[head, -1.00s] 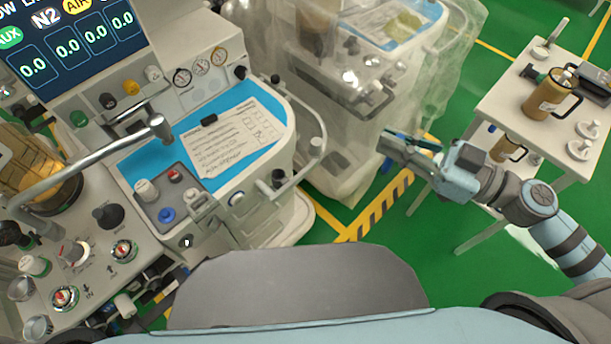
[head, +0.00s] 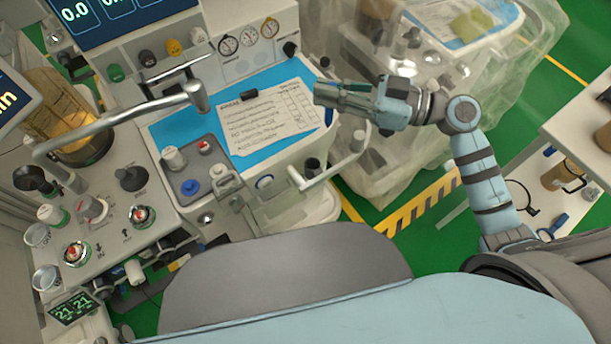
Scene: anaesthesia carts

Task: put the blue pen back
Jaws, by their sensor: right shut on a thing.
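My right gripper (head: 322,95) reaches in from the right, its fingers pointing left, over the right end of the cart's blue worktop (head: 178,130). It is shut on a thin dark blue-teal thing, the blue pen (head: 350,84), which shows only in part along the fingers. A written form (head: 262,118) with a small black clip lies on the worktop to the left of the gripper. A small dark open-topped cup (head: 312,166) sits at the cart's front right edge, below the gripper in the picture. My left gripper is out of view.
A grey bent metal arm (head: 130,115) crosses the cart's left part. A white handle rail (head: 335,168) sticks out at the cart's right corner. A second cart under clear plastic (head: 400,165) stands behind my right arm. A white side table (head: 580,125) is at the right.

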